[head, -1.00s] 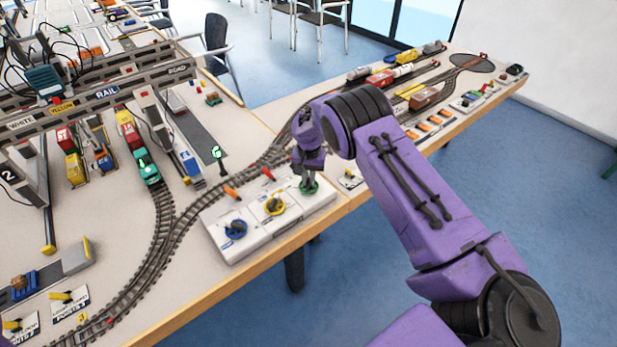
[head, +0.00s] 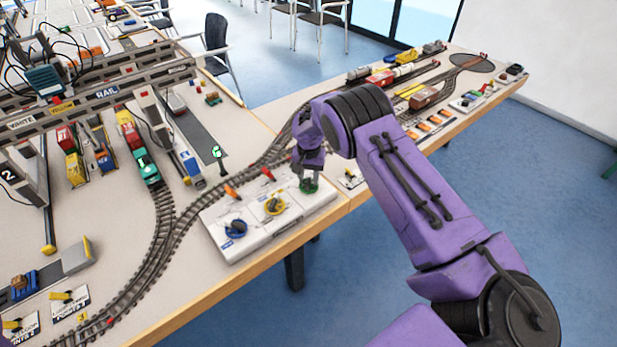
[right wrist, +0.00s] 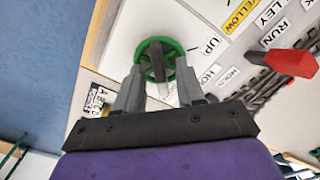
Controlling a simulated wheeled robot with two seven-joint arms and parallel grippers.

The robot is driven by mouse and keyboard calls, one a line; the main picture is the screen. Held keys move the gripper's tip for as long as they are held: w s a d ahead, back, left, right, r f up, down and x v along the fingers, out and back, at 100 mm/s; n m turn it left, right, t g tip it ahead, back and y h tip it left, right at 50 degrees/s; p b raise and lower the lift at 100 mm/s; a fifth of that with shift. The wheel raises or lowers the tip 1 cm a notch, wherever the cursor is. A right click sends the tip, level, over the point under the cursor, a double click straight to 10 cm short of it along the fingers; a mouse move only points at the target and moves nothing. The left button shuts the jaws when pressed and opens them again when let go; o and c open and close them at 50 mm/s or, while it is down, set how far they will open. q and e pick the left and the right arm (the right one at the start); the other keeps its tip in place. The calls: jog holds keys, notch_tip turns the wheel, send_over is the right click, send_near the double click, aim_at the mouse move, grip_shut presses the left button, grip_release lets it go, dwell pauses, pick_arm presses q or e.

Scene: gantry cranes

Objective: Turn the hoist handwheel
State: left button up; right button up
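A green handwheel (right wrist: 141,51) with a dark grey bar across its middle is mounted on the white control panel (head: 258,238). In the right wrist view the label "UP" stands beside it, with partly covered labels near it. My right gripper (head: 309,184) is at this wheel, and its fingers (right wrist: 160,92) are apart, one on each side of the grey bar. The fingertips overlap the wheel's near edge in the picture; I cannot tell whether they touch it. The green wheel (head: 309,187) is partly hidden in the head view. My left gripper is not in view.
A blue handwheel (head: 236,229) and a yellow one (head: 274,205) sit left on the same panel. The table's front edge is close.

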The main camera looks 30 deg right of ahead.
aim_at(309, 179)
notch_tip(309, 179, up, 10)
jog(key=b, duration=0.2)
jog(key=shift+r, duration=0.2)
dwell(0.8)
